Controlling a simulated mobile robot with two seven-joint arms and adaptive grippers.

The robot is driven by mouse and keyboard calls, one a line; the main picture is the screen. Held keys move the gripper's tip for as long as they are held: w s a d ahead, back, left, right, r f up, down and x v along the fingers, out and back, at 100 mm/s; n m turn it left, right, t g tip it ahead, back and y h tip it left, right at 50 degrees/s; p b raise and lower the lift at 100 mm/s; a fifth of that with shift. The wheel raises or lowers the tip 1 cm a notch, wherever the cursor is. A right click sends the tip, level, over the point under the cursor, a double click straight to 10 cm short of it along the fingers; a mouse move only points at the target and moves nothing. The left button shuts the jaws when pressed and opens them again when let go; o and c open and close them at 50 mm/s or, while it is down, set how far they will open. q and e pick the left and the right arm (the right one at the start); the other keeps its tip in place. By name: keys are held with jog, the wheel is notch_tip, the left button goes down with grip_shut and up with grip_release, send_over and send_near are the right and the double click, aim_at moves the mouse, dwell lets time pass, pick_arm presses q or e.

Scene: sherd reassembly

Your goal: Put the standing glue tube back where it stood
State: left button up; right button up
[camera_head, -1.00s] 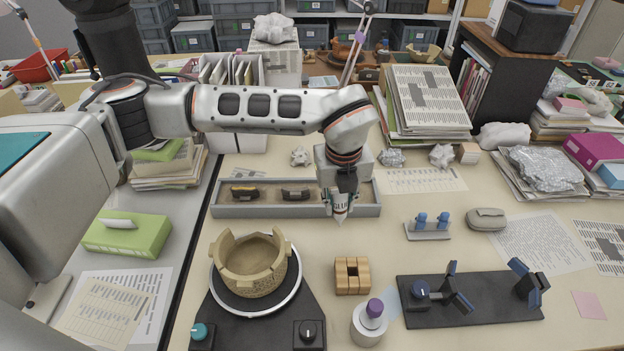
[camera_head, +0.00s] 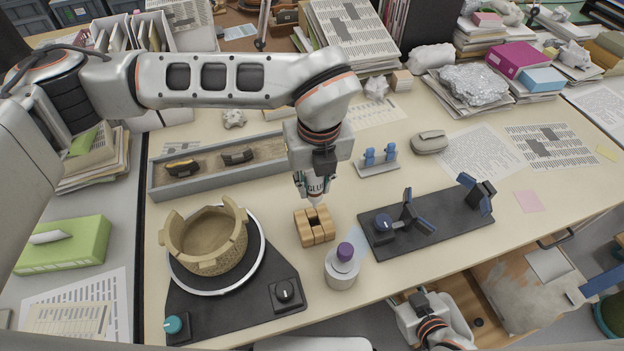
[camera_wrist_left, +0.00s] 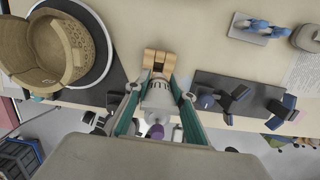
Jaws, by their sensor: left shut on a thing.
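My left gripper (camera_head: 323,168) is shut on the glue tube (camera_head: 314,186), a white tube marked GLUE, held nozzle down. The tube also shows between the fingers in the left wrist view (camera_wrist_left: 158,97). The wooden block (camera_head: 316,228) with slots stands on the table, just in front of and below the nozzle. It also shows beyond the tube in the left wrist view (camera_wrist_left: 159,61). I cannot tell whether the nozzle is right over a slot. My right gripper (camera_head: 412,300) is low at the table's front edge, and its jaws are unclear.
A white jar with a purple cap (camera_head: 343,263) stands close in front of the block. A cracked pot (camera_head: 206,240) sits on a turntable to the left. A black clamp stand (camera_head: 440,222) is to the right. A grey sherd tray (camera_head: 219,177) lies behind.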

aim_at(314, 208)
pick_arm(q)
jog(key=shift+f+b, duration=0.3)
jog(key=shift+f, duration=0.35)
jog(key=shift+f+b, duration=0.3)
jog(key=shift+f, duration=0.4)
jog(key=shift+f+b, duration=1)
jog(key=shift+f, duration=0.6)
jog(key=shift+f+b, duration=0.75)
jog(key=shift+f, duration=0.8)
jog(key=shift+f, duration=0.35)
